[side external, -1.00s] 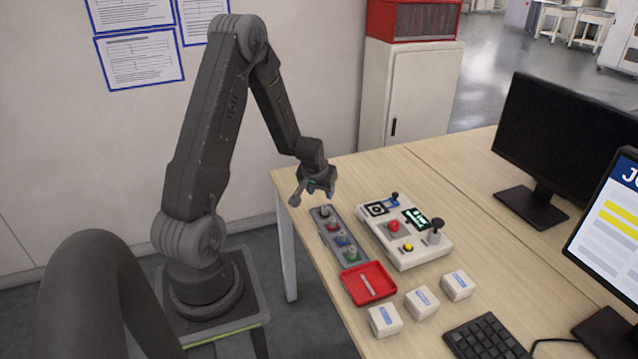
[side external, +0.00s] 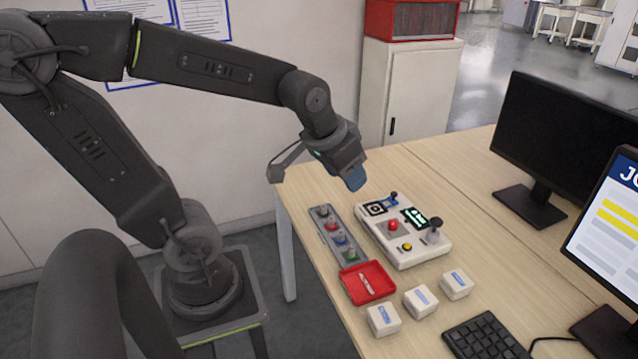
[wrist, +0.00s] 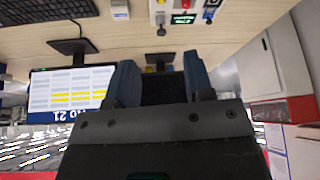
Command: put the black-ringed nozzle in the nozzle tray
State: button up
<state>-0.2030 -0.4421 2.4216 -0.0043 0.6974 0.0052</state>
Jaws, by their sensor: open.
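The black-ringed nozzle (side external: 323,211) appears to be the dark-banded piece at the far end of a grey rack (side external: 358,262) in the side external view. Nozzles with red, blue and green bands stand beside it in a row. A shallow red tray (side external: 350,294), which seems to be the nozzle tray, lies at the rack's near end with only a pale strip inside. My gripper (side external: 355,179) is open and empty, above and behind the far end of the rack. Its blue fingers show apart in the wrist view (wrist: 160,70); no nozzle or tray is clear there.
A white control box (side external: 424,256) with a joystick, knob and buttons stands right of the rack. Several small white boxes (side external: 421,302) and a keyboard (side external: 487,340) lie nearer. A monitor (side external: 560,140) stands at the right. Bare table lies between the control box and monitor.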

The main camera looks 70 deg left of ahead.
jog(key=s+d+r+m+h, duration=0.1)
jog(key=s+d+r+m, duration=0.1)
jog(key=s+d, duration=0.3)
jog(key=shift+s+d+r, duration=0.25)
jog(key=shift+s+r, duration=0.05)
jog(key=shift+s, duration=0.8)
